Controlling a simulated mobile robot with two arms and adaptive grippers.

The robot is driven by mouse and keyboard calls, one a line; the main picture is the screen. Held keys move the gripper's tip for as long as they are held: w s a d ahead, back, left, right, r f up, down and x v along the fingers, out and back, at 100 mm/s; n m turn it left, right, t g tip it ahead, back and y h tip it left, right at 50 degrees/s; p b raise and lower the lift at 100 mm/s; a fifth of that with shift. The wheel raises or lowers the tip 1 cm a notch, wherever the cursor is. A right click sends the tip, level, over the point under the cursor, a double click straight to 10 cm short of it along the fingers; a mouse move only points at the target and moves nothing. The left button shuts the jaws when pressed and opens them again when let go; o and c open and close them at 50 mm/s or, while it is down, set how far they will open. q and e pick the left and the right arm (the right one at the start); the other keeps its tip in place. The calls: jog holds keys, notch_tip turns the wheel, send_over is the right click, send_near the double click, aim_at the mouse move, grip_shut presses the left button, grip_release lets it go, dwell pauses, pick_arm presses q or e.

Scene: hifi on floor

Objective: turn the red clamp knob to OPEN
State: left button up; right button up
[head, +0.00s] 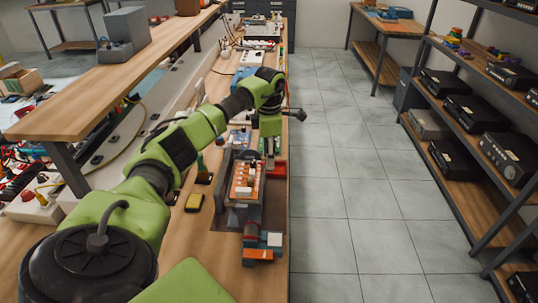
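My green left arm reaches over the bench. Its wrist points down, with the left gripper (269,153) at the far right end of a bench fixture (245,185). The fixture carries a row of orange and white pieces. A small red part (280,168), which may be the clamp knob, sits just below the gripper at the bench's right edge. The fingers are small and partly hidden, so I cannot tell whether they touch it or how wide they are. No OPEN marking is readable. My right gripper is out of view.
An orange block with pale pieces (258,254) lies at the fixture's near end. A raised wooden shelf (120,75) runs along the left. The tiled floor (350,190) is clear; a shelving rack (470,120) stands right.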

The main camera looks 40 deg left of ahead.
pick_arm(q)
jog(key=shift+c, duration=1.1)
grip_shut()
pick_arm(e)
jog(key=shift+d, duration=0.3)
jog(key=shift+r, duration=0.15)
pick_arm(q)
jog(key=n+p, duration=0.1)
jog(key=n, duration=0.2)
jog(key=shift+r, duration=0.15)
jog(key=n+p, duration=0.1)
jog(key=n, duration=0.3)
jog(key=shift+p, duration=0.35)
jog(key=n+p, duration=0.1)
jog(key=n, duration=0.4)
jog(key=shift+w+n, duration=0.1)
jog(key=shift+n, duration=0.3)
jog(key=shift+n+p, duration=0.95)
jog(key=shift+n, duration=1.65)
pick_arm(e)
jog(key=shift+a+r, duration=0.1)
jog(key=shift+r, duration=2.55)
